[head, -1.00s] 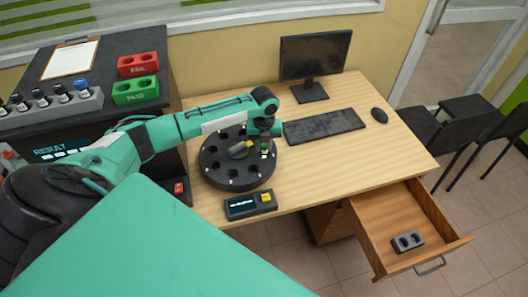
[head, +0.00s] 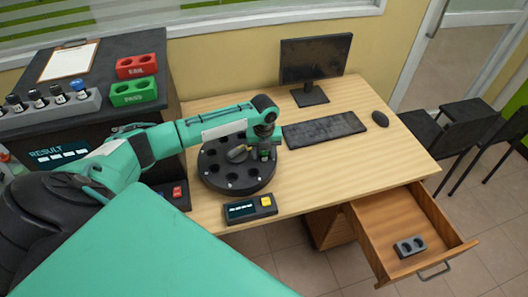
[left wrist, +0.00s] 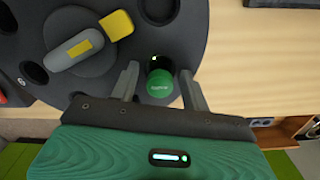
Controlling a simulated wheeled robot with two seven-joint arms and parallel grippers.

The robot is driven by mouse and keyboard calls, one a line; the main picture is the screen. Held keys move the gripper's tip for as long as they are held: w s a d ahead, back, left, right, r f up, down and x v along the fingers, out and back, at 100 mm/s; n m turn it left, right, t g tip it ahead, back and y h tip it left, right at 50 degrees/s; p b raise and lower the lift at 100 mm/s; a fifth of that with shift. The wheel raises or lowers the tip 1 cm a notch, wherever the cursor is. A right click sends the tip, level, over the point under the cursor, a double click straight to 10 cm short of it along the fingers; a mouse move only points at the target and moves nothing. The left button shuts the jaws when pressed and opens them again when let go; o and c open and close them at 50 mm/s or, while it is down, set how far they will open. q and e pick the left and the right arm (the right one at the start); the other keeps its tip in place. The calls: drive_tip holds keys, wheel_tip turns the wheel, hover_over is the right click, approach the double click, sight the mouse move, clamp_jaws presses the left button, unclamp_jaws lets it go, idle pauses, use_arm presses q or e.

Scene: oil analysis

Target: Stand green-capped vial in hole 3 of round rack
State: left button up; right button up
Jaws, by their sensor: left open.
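The round black rack (head: 213,177) stands on the desk, with a central handle that has a yellow mark. The green-capped vial (left wrist: 160,86) shows from above in the left wrist view, at a hole by the rack's edge with a small green light beside it. It looks upright; its body and depth are hidden. My left gripper (head: 265,153) is low over the rack's right side. In the left wrist view its open fingers (left wrist: 160,72) stand on either side of the cap, with visible gaps. That hole's number cannot be read. My right gripper is not in view.
A small display box with a yellow button (head: 250,208) lies in front of the rack. A keyboard (head: 324,130) and monitor (head: 315,60) are behind right. An open drawer (head: 385,245) holds a grey two-hole block (head: 409,246). Red (head: 137,67) and green (head: 133,91) holders stand left.

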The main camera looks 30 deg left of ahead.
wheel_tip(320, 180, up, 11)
drive_tip(key=p, duration=1.1)
